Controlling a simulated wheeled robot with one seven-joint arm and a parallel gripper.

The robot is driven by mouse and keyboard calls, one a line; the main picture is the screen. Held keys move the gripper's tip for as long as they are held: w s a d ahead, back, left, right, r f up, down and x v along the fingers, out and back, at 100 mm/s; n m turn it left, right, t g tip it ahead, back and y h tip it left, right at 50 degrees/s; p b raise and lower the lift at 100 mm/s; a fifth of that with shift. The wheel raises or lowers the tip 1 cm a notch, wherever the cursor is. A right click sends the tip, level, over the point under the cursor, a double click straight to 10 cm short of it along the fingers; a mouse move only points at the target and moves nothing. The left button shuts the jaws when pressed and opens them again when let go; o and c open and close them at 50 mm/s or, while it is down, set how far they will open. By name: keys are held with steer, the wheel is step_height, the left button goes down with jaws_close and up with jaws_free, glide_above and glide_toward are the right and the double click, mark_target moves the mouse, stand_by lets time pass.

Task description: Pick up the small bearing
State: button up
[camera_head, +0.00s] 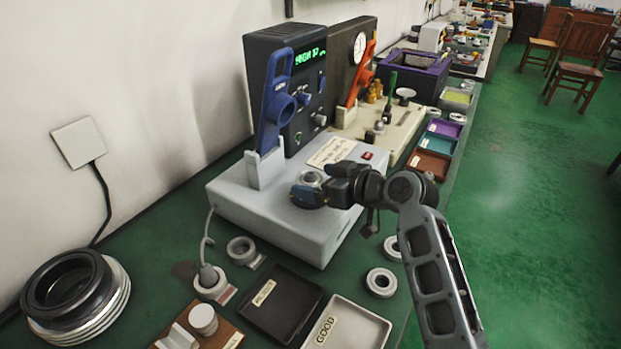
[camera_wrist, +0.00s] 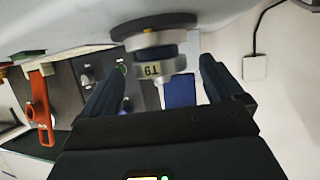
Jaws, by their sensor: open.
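A small silver bearing ring (camera_head: 311,178) sits on top of the grey measuring device (camera_head: 232,205) in the head view, partly hidden by my gripper (camera_head: 328,187). In the wrist view my gripper (camera_wrist: 162,64) is open. Its two dark fingers stand on either side of a pale ring (camera_wrist: 152,69) with dark markings. The ring is beside a round dark and silver stage (camera_wrist: 153,31) of the device. I cannot tell whether the fingers touch the ring.
A blue upright lever arm (camera_head: 273,100) stands on the device close behind my gripper. Other rings (camera_head: 381,282) (camera_head: 241,250) lie on the green bench. A black tray (camera_head: 283,303) and a tray marked GOOD (camera_head: 347,328) stand in front. Large rings (camera_head: 78,295) are stacked at left.

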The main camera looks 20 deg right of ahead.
steer(key=c, duration=1.3)
